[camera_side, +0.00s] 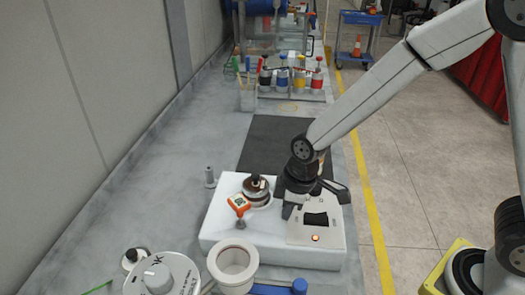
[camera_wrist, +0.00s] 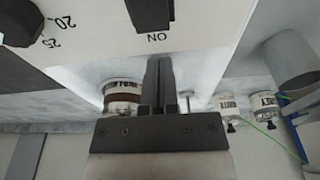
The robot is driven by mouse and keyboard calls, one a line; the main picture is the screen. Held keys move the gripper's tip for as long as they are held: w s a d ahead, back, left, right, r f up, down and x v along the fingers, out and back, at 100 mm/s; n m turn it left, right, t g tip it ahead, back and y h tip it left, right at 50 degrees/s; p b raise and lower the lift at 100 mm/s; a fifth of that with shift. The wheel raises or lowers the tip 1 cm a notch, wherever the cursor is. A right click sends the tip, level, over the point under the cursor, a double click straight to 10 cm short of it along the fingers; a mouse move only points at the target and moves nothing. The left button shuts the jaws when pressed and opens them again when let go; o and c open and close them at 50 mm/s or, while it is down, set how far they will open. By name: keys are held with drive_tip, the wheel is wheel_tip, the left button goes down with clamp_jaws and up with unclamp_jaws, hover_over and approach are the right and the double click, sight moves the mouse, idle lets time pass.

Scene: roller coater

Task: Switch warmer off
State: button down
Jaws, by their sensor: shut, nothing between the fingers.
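The warmer (camera_side: 225,232) is a white box on the bench in the side view, with a small round pot (camera_side: 257,190) and an orange tag or gauge (camera_side: 239,203) on top. Its raised panel carries a black rocker switch (camera_side: 316,218) and an orange lamp (camera_side: 315,238) that looks lit. In the wrist view a black switch (camera_wrist: 150,12) shows at the top edge, beside an upside-down "ON" label. My gripper (camera_wrist: 158,62) is shut and empty, its fingertips just below that label in the picture. In the side view my gripper (camera_side: 288,208) is beside the panel; contact is unclear.
A white cup (camera_side: 233,265) and a blue-handled tool (camera_side: 280,289) are in front of the warmer. A small grey cylinder (camera_side: 210,177) stands left of the warmer. Several colored pots (camera_side: 282,78) stand behind, past a dark mat (camera_side: 272,142).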

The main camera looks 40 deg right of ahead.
sight(302, 220)
drive_tip(key=shift+s+d+r, duration=0.2)
drive_tip(key=shift+s+d, duration=0.75)
drive_tip(key=shift+s, duration=0.1)
drive_tip(key=shift+s+d+r, duration=0.25)
drive_tip(key=shift+s+d, duration=0.2)
drive_tip(key=shift+r, duration=0.8)
drive_tip(key=shift+w+a, duration=0.1)
drive_tip(key=shift+w, duration=0.05)
